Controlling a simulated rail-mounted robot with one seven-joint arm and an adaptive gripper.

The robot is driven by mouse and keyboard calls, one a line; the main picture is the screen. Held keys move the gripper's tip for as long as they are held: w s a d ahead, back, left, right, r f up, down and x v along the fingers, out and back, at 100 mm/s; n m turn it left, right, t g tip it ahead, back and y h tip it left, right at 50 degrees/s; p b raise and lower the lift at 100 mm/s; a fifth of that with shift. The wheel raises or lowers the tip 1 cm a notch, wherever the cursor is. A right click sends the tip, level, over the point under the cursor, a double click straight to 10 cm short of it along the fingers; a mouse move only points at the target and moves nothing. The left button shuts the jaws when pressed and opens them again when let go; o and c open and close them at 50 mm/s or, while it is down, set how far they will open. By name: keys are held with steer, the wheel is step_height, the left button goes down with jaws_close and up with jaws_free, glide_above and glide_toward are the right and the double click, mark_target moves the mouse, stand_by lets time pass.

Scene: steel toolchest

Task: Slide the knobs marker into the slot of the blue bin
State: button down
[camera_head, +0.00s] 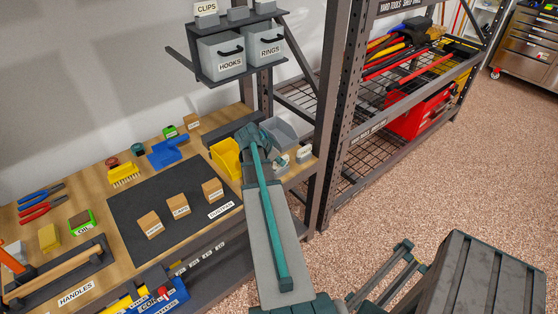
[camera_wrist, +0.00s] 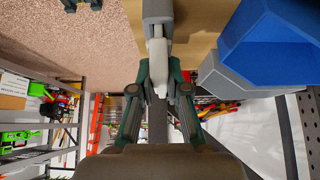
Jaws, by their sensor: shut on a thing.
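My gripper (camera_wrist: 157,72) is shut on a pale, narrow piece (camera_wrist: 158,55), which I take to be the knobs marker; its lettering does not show. A grey block shape lies just beyond it in the wrist view. The blue bin (camera_wrist: 272,48) is large at the upper right of the wrist view, apart from the held piece. Its slot cannot be made out. In the head view my gripper (camera_head: 250,135) is over the right end of the bench, and I cannot make out the blue bin or the held piece there.
A yellow bin (camera_head: 225,159) and a grey bin (camera_head: 283,131) stand beside my gripper. Small labelled pieces (camera_head: 304,154) lie on the bench to the right. The HOOKS and RINGS bins (camera_head: 222,56) hang above. A steel rack post (camera_head: 330,110) rises at the right.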

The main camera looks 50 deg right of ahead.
steer(key=shift+f+b, duration=0.55)
steer(key=shift+f, duration=0.15)
steer(key=c, duration=1.1)
jaws_free()
steer(key=v, duration=1.2)
steer(key=shift+r, duration=0.1)
steer(key=shift+d, duration=0.1)
